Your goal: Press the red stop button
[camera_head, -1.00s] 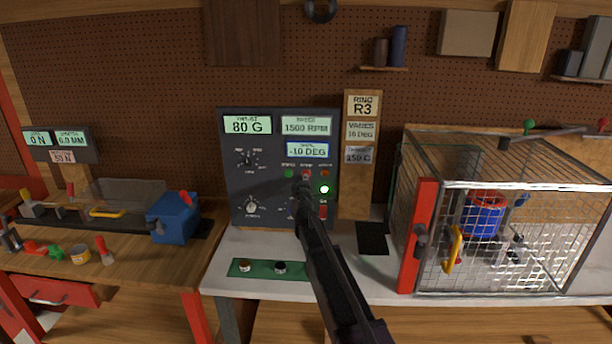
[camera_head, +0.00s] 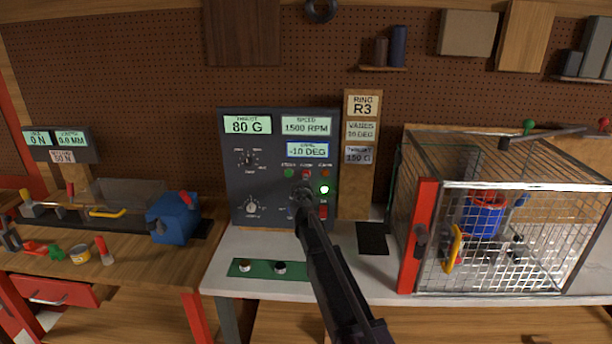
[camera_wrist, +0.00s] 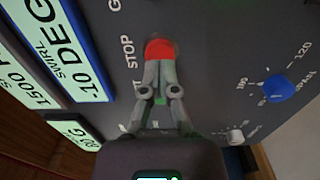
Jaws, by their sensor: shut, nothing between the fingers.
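The red stop button (camera_wrist: 160,48) is a round red cap on the dark control panel, beside the printed word STOP in the wrist view. In the head view it shows as a small red spot (camera_head: 306,174) in the upper row of the panel (camera_head: 265,160). My gripper (camera_wrist: 160,64) is shut and empty, its fingertips pointing at the button and overlapping its near edge in the wrist view. I cannot tell whether they touch it. In the head view my gripper (camera_head: 303,190) appears just below the button and hides part of the panel.
A blue knob (camera_wrist: 280,88) is on the panel. A wire cage (camera_head: 500,220) with a red-and-blue rotor unit stands at right. A green mat (camera_head: 262,269) lies in front.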

